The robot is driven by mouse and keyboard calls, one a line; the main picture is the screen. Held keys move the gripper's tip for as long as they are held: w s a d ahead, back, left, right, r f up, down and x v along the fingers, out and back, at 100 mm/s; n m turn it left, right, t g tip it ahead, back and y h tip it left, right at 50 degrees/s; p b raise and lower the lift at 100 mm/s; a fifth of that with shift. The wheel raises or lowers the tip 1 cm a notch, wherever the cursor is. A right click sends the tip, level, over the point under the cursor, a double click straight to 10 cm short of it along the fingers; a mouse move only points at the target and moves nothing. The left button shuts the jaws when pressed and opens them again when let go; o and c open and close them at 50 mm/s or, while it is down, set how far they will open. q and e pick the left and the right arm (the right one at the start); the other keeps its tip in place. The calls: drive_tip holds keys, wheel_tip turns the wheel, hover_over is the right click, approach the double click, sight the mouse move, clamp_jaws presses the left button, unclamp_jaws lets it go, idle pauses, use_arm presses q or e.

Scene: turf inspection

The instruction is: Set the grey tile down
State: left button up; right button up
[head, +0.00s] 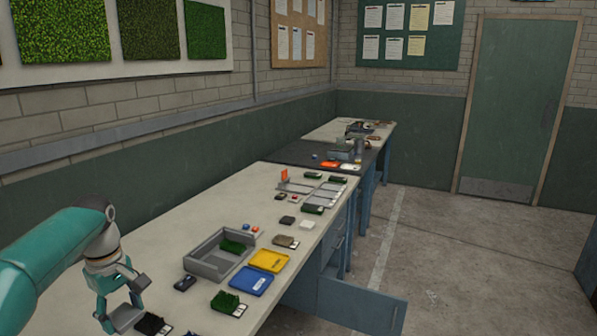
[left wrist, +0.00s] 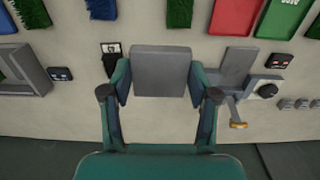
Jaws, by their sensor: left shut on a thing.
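The grey tile (left wrist: 160,70) is a plain flat square held between the two fingers of my left gripper (left wrist: 160,85) in the left wrist view. The fingers are shut on its left and right sides. The worktop shows beyond it, and I cannot tell the gap between tile and worktop. In the head view my left gripper (head: 124,298) is at the lower left, over the near part of the bench; the tile is hard to make out there. My right gripper is in neither view.
The long bench (head: 180,236) holds a grey tray (head: 207,267) with a green turf piece, a yellow tray (head: 268,261), a blue tray (head: 250,281) and several turf samples. A blue drawer (head: 362,304) stands open.

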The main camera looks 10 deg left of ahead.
use_arm(q)
drive_tip(key=s+d+f+m, duration=0.1)
drive_tip(key=d+f+m, duration=1.3)
drive_tip(key=d+f, duration=0.7)
drive_tip(key=shift+d+m, duration=0.3)
drive_tip(key=shift+d, duration=0.6)
drive_tip(key=shift+s, duration=0.1)
